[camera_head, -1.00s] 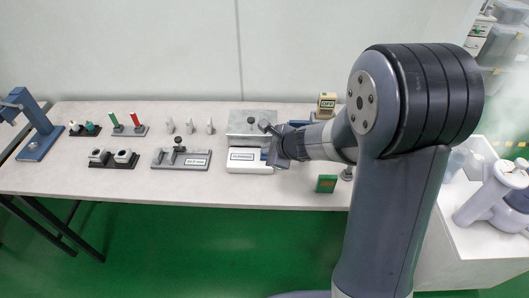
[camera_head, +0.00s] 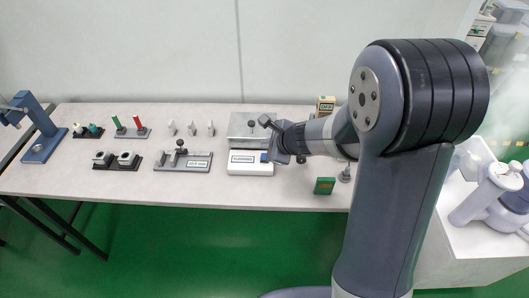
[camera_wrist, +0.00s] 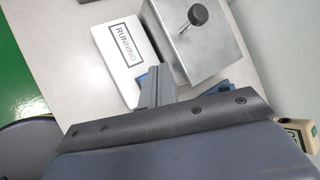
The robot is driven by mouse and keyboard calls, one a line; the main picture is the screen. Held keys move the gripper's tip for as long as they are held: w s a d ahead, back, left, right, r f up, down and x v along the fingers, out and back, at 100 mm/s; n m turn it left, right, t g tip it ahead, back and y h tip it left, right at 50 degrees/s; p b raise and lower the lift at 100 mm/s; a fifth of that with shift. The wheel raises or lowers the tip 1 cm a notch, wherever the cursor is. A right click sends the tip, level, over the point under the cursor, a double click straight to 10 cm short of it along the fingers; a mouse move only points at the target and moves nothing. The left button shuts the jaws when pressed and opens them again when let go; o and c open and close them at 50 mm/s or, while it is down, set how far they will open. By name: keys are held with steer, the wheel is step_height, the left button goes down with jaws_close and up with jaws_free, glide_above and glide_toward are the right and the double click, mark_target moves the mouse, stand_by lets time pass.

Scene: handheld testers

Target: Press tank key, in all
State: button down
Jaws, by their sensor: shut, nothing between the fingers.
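The tank unit has a silvery metal tank (camera_head: 248,126) with a black-knobbed lid and a white front panel (camera_head: 250,169). The panel's label (camera_wrist: 125,43) reads RUNNING in the wrist view. A blue key (camera_head: 264,157) shows at the panel's right end, beside my gripper (camera_head: 279,150). In the wrist view my gripper (camera_wrist: 158,72) is shut and empty, with its tips over the panel's edge. The fingers partly cover the blue key (camera_wrist: 148,80) there. I cannot tell whether they touch it.
A beige box marked OFF (camera_head: 325,104) stands behind my arm. A green box (camera_head: 324,186) is near the front edge. Left are a clamp fixture (camera_head: 183,162), black holder (camera_head: 115,162), red and green testers (camera_head: 130,127), white pegs (camera_head: 190,128) and a blue stand (camera_head: 41,137).

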steer(key=shift+r+p, duration=1.3)
steer(key=shift+r, duration=0.6)
steer(key=shift+f, duration=0.1)
